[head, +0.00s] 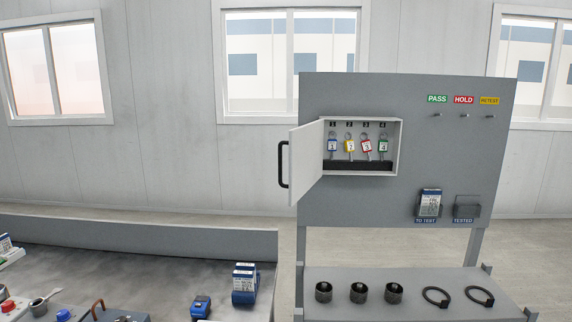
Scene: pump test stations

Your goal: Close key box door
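The key box (398,148) is a white box on the grey upright panel in the head view. Its door (307,163) is hinged on the box's left side and stands open, swung out to the left. A black handle (283,165) is on the door's outer face. Neither of my grippers shows in this view.
The panel (420,200) carries PASS, HOLD and RETEST labels above hooks and two card holders. Its shelf (400,311) bears black cylinders and two black rings. A grey bench (130,262) at the left holds a blue boxed item (244,283) and tools. The space before the door looks clear.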

